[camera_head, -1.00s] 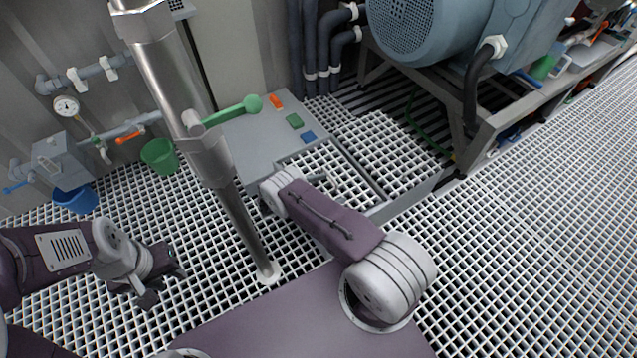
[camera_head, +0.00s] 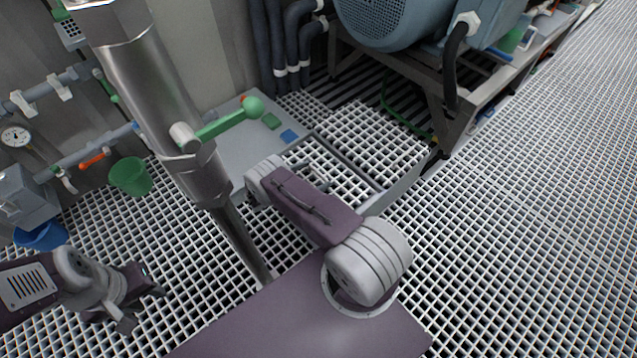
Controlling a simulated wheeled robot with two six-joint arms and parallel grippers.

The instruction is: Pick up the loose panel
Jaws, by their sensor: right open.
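The loose panel (camera_head: 376,143) looks to be the square white grating piece right of centre. It lies slightly askew in front of a dark slatted opening, apart from my grippers. My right arm folds forward over the floor. My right gripper (camera_head: 318,172) shows only in part behind the purple arm link, left of the panel and short of it, open; its tips are mostly hidden. My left gripper (camera_head: 142,298) is at lower left above the floor grating, far from the panel, with its fingers apart and nothing between them.
A steel column with a green lever (camera_head: 226,121) stands left of centre. A grey plate with coloured blocks (camera_head: 272,121) lies behind my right arm. A blue motor (camera_head: 390,22) on a metal frame (camera_head: 452,128) stands behind the panel. Open grating floor (camera_head: 530,215) lies to the right.

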